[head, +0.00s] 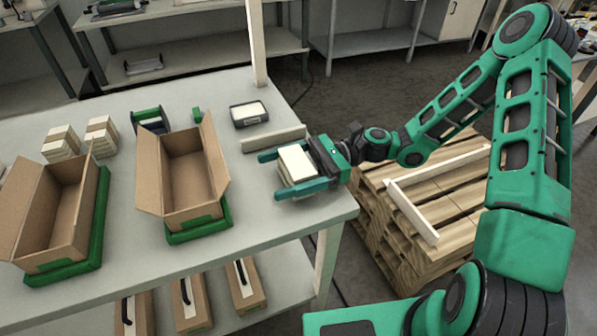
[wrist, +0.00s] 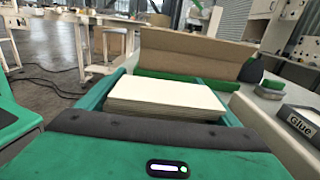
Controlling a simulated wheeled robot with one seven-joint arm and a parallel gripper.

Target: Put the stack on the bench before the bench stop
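The stack (head: 297,160) is a squared block of pale sheets at the right end of the bench (head: 255,215). It lies between the two green fingers of my gripper (head: 279,174), which reaches in from the right. In the wrist view the stack (wrist: 165,97) fills the gap between the fingers, its sides against them, so my gripper looks shut on it. The stack is low over the bench; the fingers hide whether its underside touches. The bench stop (head: 273,138), a pale upright bar, stands just behind the stack and the far finger.
Two open cardboard boxes (head: 188,185) (head: 52,215) stand on green bases to the left. A dark tray (head: 249,114) with pale contents sits behind the stop. Small stacks (head: 62,141) stand at the far left. A wooden pallet pile (head: 425,200) stands right of the bench, under my arm.

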